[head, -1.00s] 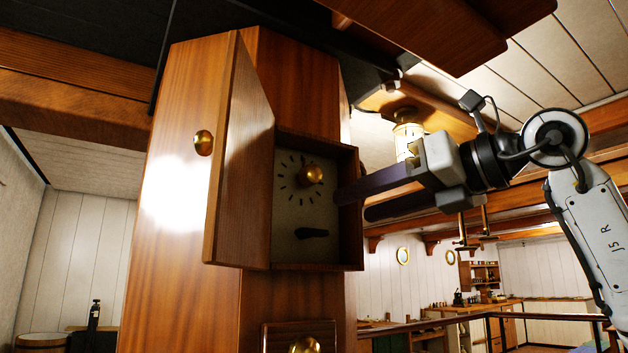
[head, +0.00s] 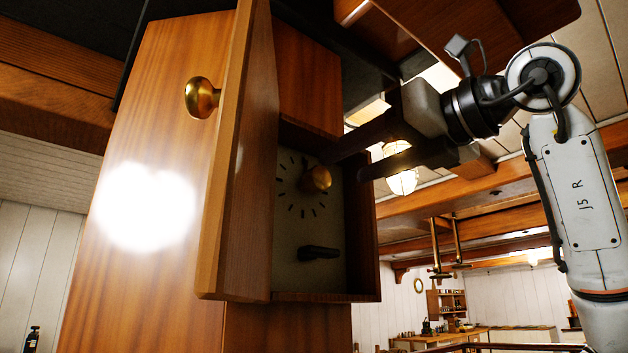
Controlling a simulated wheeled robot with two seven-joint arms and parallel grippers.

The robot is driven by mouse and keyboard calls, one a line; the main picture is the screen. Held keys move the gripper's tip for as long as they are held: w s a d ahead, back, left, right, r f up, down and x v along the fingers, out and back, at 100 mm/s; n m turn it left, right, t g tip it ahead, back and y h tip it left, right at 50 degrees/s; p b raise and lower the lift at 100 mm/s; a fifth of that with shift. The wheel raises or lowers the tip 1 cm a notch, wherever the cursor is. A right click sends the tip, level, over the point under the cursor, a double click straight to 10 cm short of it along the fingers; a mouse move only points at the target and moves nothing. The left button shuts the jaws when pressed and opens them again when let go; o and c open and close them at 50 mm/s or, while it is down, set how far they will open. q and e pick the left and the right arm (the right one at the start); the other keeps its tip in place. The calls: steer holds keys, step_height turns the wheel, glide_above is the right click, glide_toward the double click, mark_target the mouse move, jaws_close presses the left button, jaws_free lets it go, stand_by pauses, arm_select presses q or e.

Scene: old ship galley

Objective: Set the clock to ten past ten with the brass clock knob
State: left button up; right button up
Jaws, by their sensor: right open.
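The clock face (head: 290,225) is a pale dial with dark tick marks, set in a wooden box on a tall wooden post. The brass clock knob (head: 316,179) sits at the middle of the dial; I cannot make out the clock hands. A dark lever-like handle (head: 318,253) is below the dial. The box door (head: 240,160) stands open on the left, with a brass door knob (head: 202,97). My right gripper (head: 342,165) is open at the right of the box. Its upper finger reaches towards the brass clock knob; I cannot tell whether they touch. My left gripper is not in view.
The box's right wall (head: 362,225) stands close to my right gripper's fingers. A lit lamp (head: 401,180) hangs behind them. A wooden overhead panel (head: 470,30) is above my right arm. The galley counter (head: 440,338) is far back at lower right.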

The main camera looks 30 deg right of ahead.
mark_target(324, 177)
steer(key=w, duration=0.4)
steer(key=w+p, duration=0.1)
steer(key=w, duration=0.1)
steer(key=shift+a, duration=0.35)
steer(key=shift+w+a, duration=0.15)
steer(key=shift+w, duration=0.65)
steer(key=c, duration=1)
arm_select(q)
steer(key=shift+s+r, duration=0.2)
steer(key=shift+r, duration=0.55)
arm_select(e)
steer(key=shift+c, duration=0.2)
